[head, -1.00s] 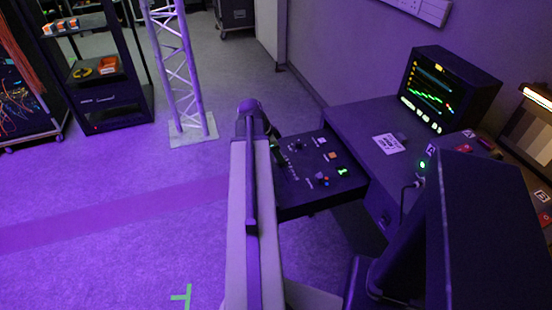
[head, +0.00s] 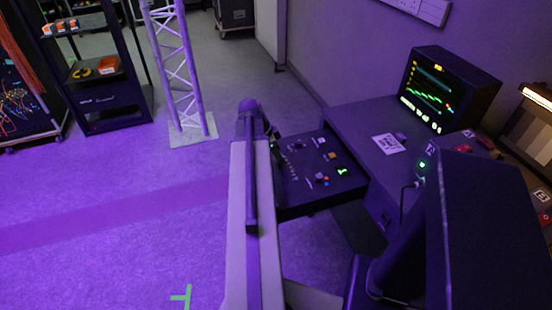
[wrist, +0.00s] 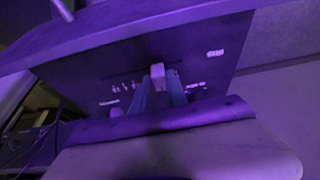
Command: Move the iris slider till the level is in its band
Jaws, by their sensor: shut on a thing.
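In the wrist view, my gripper (wrist: 160,98) is shut on a pale, block-shaped slider knob (wrist: 157,73) that stands out from a dark control panel (wrist: 200,62). The labels there are too small to read. In the head view, the same panel (head: 318,172) juts out from the desk, with small knobs, coloured buttons and a lit green mark. My arm covers its left side, so the gripper and the held knob are hidden there. A monitor (head: 440,88) shows a green trace with a red part near its right end, below thin blue and orange lines.
The desk (head: 375,125) runs along the wall behind the panel, with a white printed card (head: 388,143) on it. A white truss (head: 178,70) stands on a base plate at the back left, beside a dark rack (head: 105,90). The floor at left is clear.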

